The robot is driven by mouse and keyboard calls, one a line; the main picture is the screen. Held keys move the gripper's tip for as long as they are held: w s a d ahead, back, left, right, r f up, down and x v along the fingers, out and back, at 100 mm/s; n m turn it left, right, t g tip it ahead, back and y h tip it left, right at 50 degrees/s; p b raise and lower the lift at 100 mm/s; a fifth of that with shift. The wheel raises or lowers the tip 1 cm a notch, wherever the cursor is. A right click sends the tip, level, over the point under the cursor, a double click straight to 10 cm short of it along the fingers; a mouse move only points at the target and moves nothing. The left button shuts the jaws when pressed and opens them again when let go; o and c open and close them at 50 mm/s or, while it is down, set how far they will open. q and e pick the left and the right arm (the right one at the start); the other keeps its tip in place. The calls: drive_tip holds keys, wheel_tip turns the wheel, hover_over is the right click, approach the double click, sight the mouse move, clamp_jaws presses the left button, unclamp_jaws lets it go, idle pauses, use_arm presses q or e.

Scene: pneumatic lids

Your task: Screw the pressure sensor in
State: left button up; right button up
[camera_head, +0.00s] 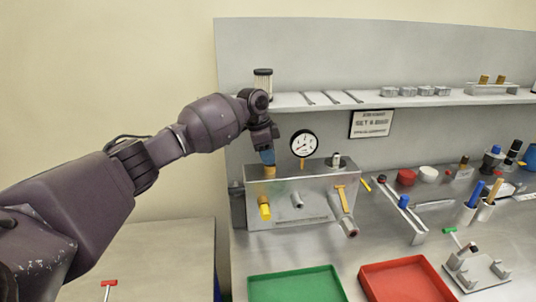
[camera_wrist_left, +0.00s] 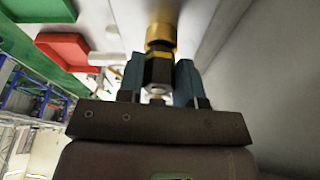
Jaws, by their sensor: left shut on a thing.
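My left gripper (camera_head: 267,155) is above the left end of the grey metal block (camera_head: 320,195), pointing down. In the left wrist view its teal fingers (camera_wrist_left: 159,80) are shut on the pressure sensor (camera_wrist_left: 158,68), a dark body with a thin yellow band. A brass cylinder (camera_wrist_left: 160,30) lies in line beyond the sensor; I cannot tell whether the two touch or are joined. In the head view the gripper hides most of the sensor. A pressure gauge (camera_head: 303,143) stands on the block just right of the gripper. My right gripper is not in view.
A yellow-ended fitting (camera_head: 265,210) and a yellow-handled valve (camera_head: 342,200) project from the block's front. A green tray (camera_head: 297,284) and a red tray (camera_head: 405,280) lie in front. A shelf (camera_head: 330,102) runs behind, above the block. Tools and small parts crowd the right.

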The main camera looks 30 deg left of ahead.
use_arm(q)
drive_tip(key=shift+m, duration=0.3)
drive_tip(key=m, duration=0.2)
drive_tip(key=m+g, duration=0.1)
drive_tip(key=m, duration=0.1)
drive_tip(key=shift+w+m+h, duration=0.2)
drive_tip(key=shift+m+h, duration=0.1)
drive_tip(key=shift+m, duration=0.1)
drive_tip(key=shift+s+d+r+m+g, duration=0.1)
drive_tip(key=shift+m+g, duration=0.15)
drive_tip(key=shift+m, duration=0.35)
drive_tip(key=shift+r+m+g, duration=0.1)
drive_tip(key=shift+m+g, duration=0.15)
drive_tip(key=shift+m, duration=0.35)
clamp_jaws()
drive_tip(key=shift+m, duration=0.3)
